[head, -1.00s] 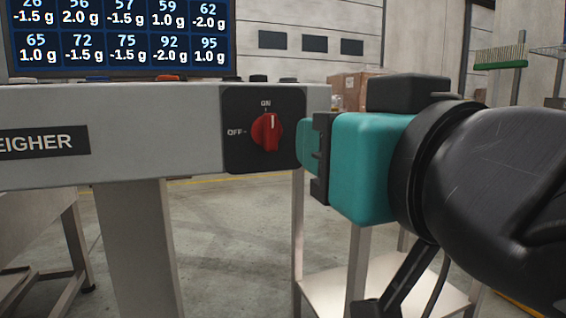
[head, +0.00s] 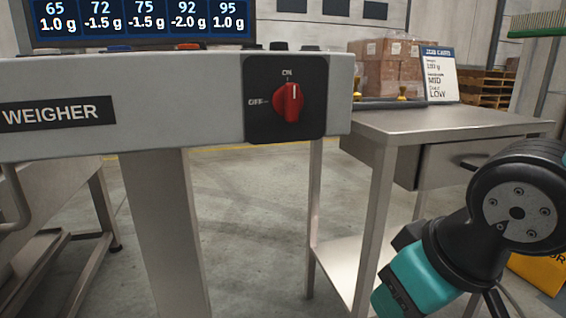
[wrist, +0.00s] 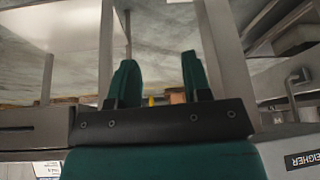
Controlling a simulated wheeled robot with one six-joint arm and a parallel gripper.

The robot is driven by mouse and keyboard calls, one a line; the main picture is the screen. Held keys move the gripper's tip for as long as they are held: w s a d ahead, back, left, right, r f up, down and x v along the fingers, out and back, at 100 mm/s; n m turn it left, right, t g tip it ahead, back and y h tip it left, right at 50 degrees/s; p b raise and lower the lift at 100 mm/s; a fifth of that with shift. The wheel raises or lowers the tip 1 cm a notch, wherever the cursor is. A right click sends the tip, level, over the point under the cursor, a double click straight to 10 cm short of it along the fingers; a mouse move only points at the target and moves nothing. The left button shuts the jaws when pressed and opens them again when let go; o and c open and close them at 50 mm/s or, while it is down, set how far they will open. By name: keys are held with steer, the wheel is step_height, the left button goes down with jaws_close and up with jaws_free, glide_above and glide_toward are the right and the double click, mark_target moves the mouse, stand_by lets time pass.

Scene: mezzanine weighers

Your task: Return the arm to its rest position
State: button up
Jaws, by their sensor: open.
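My arm is at the lower right of the head view, with the teal body of my gripper (head: 408,284) pointing down and left, in front of the steel side table. The fingertips are cut off or hidden in the head view. In the wrist view my gripper (wrist: 157,82) shows two green fingers standing apart with nothing between them. The red rotary switch (head: 288,102) on the weigher's black plate has its pointer up at ON. My gripper is clear of it, down to the right.
The weigher beam (head: 180,105) runs across the left and middle. A steel table (head: 450,124) with a drawer stands to the right, close behind my arm. It holds a printed card (head: 440,75) and small brass-coloured knobbed items. Open floor (head: 240,220) shows beneath.

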steer(key=s+d+n+g+y+p, duration=0.1)
steer(key=s+n+g+y, duration=0.1)
steer(key=s+g, duration=0.3)
step_height(320, 180, up, 38)
steer(key=p, duration=3.7)
steer(key=shift+s+t, duration=0.2)
steer(key=shift+t, duration=0.2)
